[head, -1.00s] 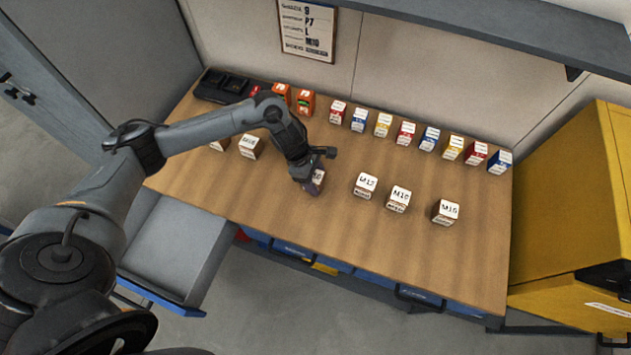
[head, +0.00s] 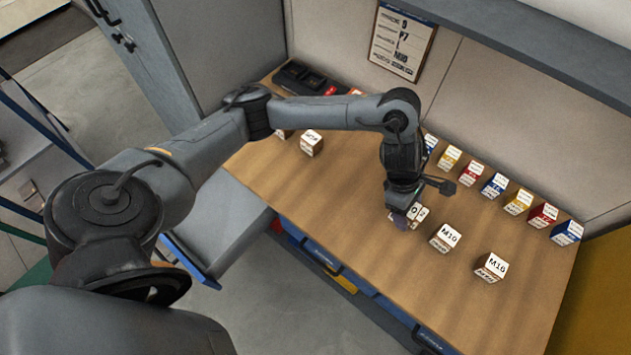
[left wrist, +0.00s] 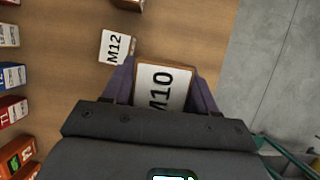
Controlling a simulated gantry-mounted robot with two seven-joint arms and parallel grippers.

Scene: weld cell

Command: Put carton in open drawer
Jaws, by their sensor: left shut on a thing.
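My left gripper (head: 402,212) is shut on a white-topped carton (head: 412,211) over the bench. In the left wrist view this carton (left wrist: 163,88) sits between both fingers with an M10-like label. In the head view the gripper covers much of it, and I cannot tell how far it is off the bench. The open drawer (head: 219,222), a grey tray with a blue front edge, sticks out at the bench's front left. It looks empty where visible; my arm hides part of it. My right gripper is not in view.
An M12 carton (left wrist: 116,46) stands close to the held one. Two more cartons (head: 445,237) (head: 491,266) stand to the right, another (head: 312,143) at left. Coloured boxes (head: 495,184) line the back of the bench (head: 400,290). A shelf (head: 540,60) overhangs behind.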

